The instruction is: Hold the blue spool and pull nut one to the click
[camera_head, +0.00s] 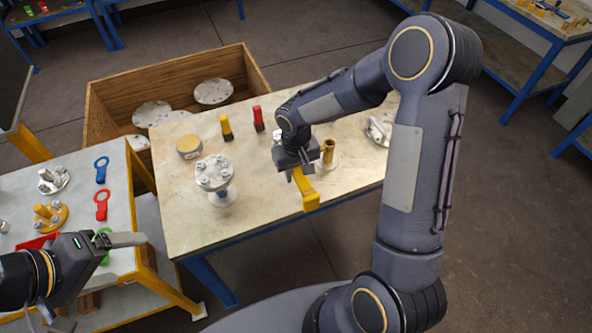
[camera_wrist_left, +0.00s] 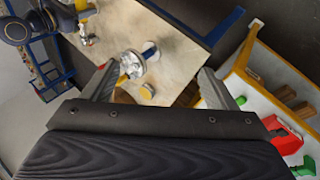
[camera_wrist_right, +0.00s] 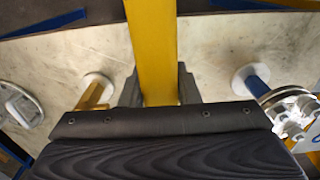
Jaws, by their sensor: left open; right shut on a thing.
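The blue spool (camera_head: 222,194) stands upright on the pale table, topped by a grey flange (camera_head: 214,173) with several nuts. It also shows in the left wrist view (camera_wrist_left: 149,52) and at the right edge of the right wrist view (camera_wrist_right: 257,84). I cannot tell which nut is nut one. My right gripper (camera_head: 298,172) is shut on a yellow bar-shaped tool (camera_head: 306,196), to the right of the spool and apart from it. The tool shows in the right wrist view (camera_wrist_right: 152,50). My left gripper (camera_head: 142,240) is open and empty, left of the spool and apart from it.
A yellow spool (camera_head: 328,152) stands right of the tool. A yellow-topped tin (camera_head: 189,146), a yellow bottle (camera_head: 226,128) and a red bottle (camera_head: 258,118) stand behind. A wooden crate (camera_head: 110,91) is beyond. The left bench holds ring tools, blue (camera_head: 101,170) and red (camera_head: 101,205).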

